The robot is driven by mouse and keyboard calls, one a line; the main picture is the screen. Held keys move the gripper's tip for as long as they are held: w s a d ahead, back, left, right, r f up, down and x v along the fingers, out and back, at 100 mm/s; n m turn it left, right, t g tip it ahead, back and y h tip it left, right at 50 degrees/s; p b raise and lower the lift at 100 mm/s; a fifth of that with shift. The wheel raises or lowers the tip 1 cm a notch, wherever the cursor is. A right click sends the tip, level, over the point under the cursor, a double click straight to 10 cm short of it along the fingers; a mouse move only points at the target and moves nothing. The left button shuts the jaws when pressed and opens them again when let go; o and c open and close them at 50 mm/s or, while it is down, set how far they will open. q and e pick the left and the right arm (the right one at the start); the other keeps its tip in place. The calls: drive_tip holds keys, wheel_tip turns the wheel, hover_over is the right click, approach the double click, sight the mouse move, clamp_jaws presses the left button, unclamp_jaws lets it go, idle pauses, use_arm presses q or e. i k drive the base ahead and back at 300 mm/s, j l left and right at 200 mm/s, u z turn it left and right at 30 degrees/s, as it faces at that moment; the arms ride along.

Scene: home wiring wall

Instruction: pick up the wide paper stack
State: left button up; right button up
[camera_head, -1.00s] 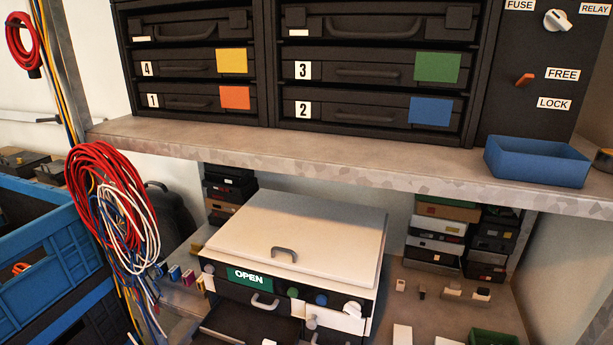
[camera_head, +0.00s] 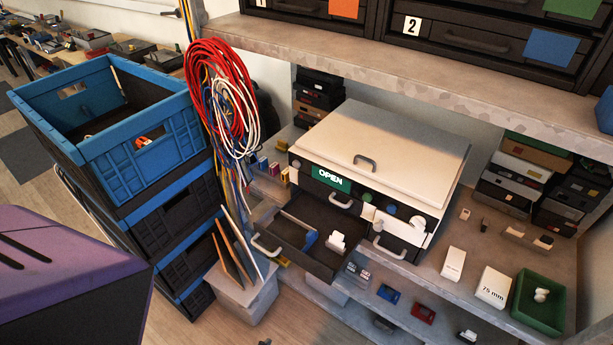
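Two white blocks that look like paper stacks lie on the lower shelf at the right. The wider one (camera_head: 493,290) is marked "75 mm" and lies left of a green tray. The narrower one (camera_head: 453,264) lies to its left, a little apart; any mark on it is too small to read. Neither of my grippers is in view.
The green tray (camera_head: 519,312) holds small white pieces. A white-topped box (camera_head: 385,145) marked OPEN has its drawer (camera_head: 290,252) pulled out. Blue-black crates (camera_head: 97,165) stand left, beside hanging red and white cables (camera_head: 222,85). The upper shelf (camera_head: 400,70) overhangs the back.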

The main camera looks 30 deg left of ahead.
sight(493, 286)
drive_tip(key=u, duration=0.95)
drive_tip(key=z, duration=1.7)
